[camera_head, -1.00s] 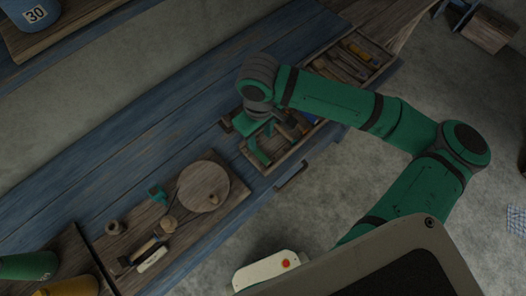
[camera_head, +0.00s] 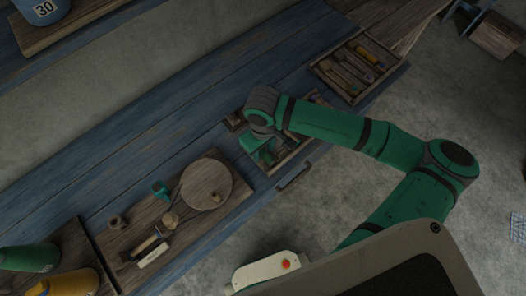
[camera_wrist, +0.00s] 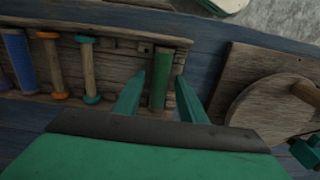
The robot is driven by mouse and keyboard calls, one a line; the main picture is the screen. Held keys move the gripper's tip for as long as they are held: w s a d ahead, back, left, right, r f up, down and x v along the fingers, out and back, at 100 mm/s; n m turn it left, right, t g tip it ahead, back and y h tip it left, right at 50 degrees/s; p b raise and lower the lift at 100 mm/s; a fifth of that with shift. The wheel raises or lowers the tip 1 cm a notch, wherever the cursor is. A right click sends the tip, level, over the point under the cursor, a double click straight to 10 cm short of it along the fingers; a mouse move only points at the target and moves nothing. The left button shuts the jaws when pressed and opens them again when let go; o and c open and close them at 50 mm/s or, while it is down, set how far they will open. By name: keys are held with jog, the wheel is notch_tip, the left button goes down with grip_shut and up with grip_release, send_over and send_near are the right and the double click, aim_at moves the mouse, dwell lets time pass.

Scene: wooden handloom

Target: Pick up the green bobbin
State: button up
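The green bobbin (camera_wrist: 161,78) stands out in the wrist view at the right end of a wooden compartment tray (camera_wrist: 110,28), close to its end wall. My gripper (camera_wrist: 159,88) is open, with one finger on each side of the bobbin in this view. Gaps show between the fingers and the bobbin, and nothing is held. I cannot tell how far the fingertips are above it. In the head view my gripper (camera_head: 263,146) is over the tray (camera_head: 283,164), and my wrist and fingers hide much of what lies there.
A blue bobbin (camera_wrist: 18,58), an orange-ended bobbin (camera_wrist: 53,65) and a teal-ended bobbin (camera_wrist: 88,68) lie left in the tray. A board with a round wooden disc (camera_head: 205,184) is beside it. A tool tray (camera_head: 350,68) lies farther right. Blue tabletop behind is clear.

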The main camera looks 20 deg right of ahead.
jog(key=shift+c, duration=0.4)
grip_shut()
jog(key=shift+r, duration=0.1)
